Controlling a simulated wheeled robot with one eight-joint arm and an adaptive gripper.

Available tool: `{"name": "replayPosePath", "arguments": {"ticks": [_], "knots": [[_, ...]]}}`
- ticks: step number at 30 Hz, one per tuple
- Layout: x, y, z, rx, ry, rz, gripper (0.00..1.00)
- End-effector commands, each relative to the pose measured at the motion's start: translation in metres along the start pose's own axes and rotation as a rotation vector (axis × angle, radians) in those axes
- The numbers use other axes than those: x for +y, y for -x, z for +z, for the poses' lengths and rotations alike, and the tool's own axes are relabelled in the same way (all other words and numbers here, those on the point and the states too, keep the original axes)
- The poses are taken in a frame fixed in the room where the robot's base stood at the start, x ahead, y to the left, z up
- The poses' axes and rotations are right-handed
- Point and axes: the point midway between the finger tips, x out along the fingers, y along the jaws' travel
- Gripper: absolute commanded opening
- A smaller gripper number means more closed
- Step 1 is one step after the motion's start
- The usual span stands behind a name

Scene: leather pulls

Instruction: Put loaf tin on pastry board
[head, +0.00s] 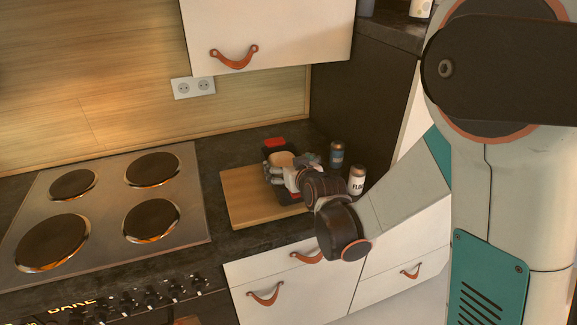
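The loaf tin (269,188) is dark with red ends, and a pale loaf shows in it. In the head view it lies over the right part of the wooden pastry board (242,196). I cannot tell whether it rests on the board or hangs just above it. My gripper (279,171) is at the tin, reaching in from the right, with its fingers over the tin's middle. The gripper and wrist hide part of the tin and the board's right side. The fingers are too small to show whether they are closed on the tin.
A blue-labelled jar (337,154) and a white flour canister (356,180) stand close to the right of my wrist. The hob (110,195) with round plates lies to the left. A wall cabinet (275,35) hangs above. The board's left part is bare.

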Motion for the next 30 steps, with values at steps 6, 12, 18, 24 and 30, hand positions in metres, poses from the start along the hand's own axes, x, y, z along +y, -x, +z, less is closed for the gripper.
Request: {"name": "replayPosePath", "arguments": {"ticks": [6,12,18,24,30], "knots": [[0.0,0.0,-0.001,0.0,0.0,0.0,1.0],[0.0,0.001,-0.002,0.0,0.0,0.0,1.0],[0.0,0.024,-0.004,0.0,0.0,0.0,1.0],[0.0,0.066,-0.004,0.0,0.001,0.001,1.0],[0.0,0.102,-0.004,0.0,-0.001,0.001,1.0]]}}
